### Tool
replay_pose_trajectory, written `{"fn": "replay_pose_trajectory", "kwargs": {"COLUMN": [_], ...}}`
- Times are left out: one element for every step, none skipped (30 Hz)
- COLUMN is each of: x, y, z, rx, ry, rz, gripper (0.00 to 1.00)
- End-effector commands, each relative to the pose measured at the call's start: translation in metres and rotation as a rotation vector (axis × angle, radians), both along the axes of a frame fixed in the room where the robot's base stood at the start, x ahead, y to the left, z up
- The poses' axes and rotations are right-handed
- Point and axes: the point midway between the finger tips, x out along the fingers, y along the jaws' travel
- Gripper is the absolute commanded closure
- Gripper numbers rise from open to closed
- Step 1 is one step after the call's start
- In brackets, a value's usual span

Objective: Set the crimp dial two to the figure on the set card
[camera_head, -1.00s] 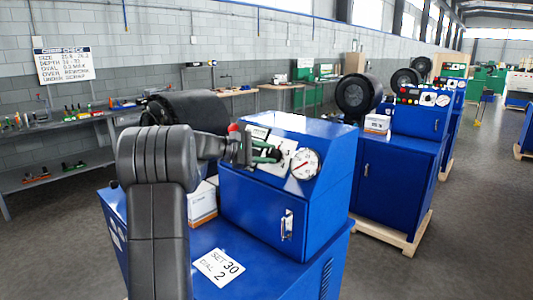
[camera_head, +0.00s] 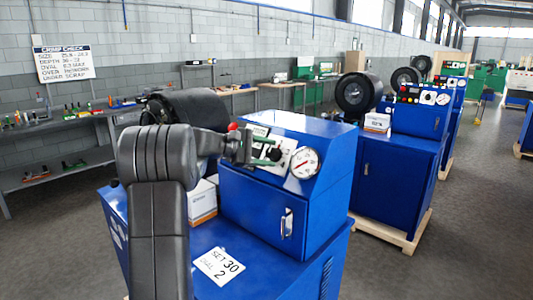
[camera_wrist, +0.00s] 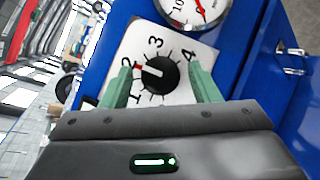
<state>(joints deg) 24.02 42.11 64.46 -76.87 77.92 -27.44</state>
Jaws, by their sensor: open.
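The crimp dial (camera_wrist: 160,74) is a black round knob on a white plate marked 1 to 4, seen in the wrist view. Its white pointer and a red mark face the figure 2 or very close to it. My gripper (camera_wrist: 161,80) is open, with one green finger on each side of the knob. A gap shows between each finger and the knob. In the head view my gripper (camera_head: 267,154) is at the front panel of the blue crimper (camera_head: 258,205) and partly covers the plate. The set card (camera_head: 219,267) lies on the lower blue top and reads SET 30, DIAL 2.
A round gauge (camera_head: 305,163) with a red needle sits right of the plate. A red button (camera_head: 233,127) is at the panel's left. A white box (camera_head: 203,203) stands behind my arm. More blue crimpers (camera_head: 398,165) stand to the right, with open floor between.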

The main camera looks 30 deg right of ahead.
Motion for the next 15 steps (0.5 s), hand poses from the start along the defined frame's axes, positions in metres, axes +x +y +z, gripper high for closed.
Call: {"fn": "replay_pose_trajectory", "kwargs": {"x": [0.0, 0.0, 0.001, 0.001, 0.002, 0.003, 0.004, 0.006, 0.008, 0.009, 0.011, 0.014, 0.016, 0.017, 0.02], "y": [0.0, 0.0, 0.001, 0.003, 0.005, 0.008, 0.012, 0.017, 0.023, 0.029, 0.035, 0.044, 0.051, 0.058, 0.066], "z": [0.0, 0.0, 0.0, 0.001, 0.001, 0.002, 0.003, 0.004, 0.006, 0.007, 0.009, 0.012, 0.014, 0.016, 0.018], "rx": [0.0, 0.0, -0.001, 0.0, 0.0, 0.0, -0.001, -0.001, -0.001, 0.0, -0.001, -0.002, -0.002, -0.001, -0.001], "ry": [0.0, 0.0, 0.0, 0.0, 0.0, -0.001, -0.001, -0.001, -0.001, -0.002, -0.002, -0.003, -0.003, -0.003, -0.004], "rz": [0.0, 0.0, 0.001, 0.001, 0.001, 0.003, 0.004, 0.004, 0.004, 0.005, 0.005, 0.004, 0.006, 0.005, 0.006], "gripper": [0.44, 0.44, 0.44, 0.44, 0.44, 0.44, 0.44, 0.44, 0.44, 0.44, 0.44, 0.44, 0.44, 0.44, 0.44]}}
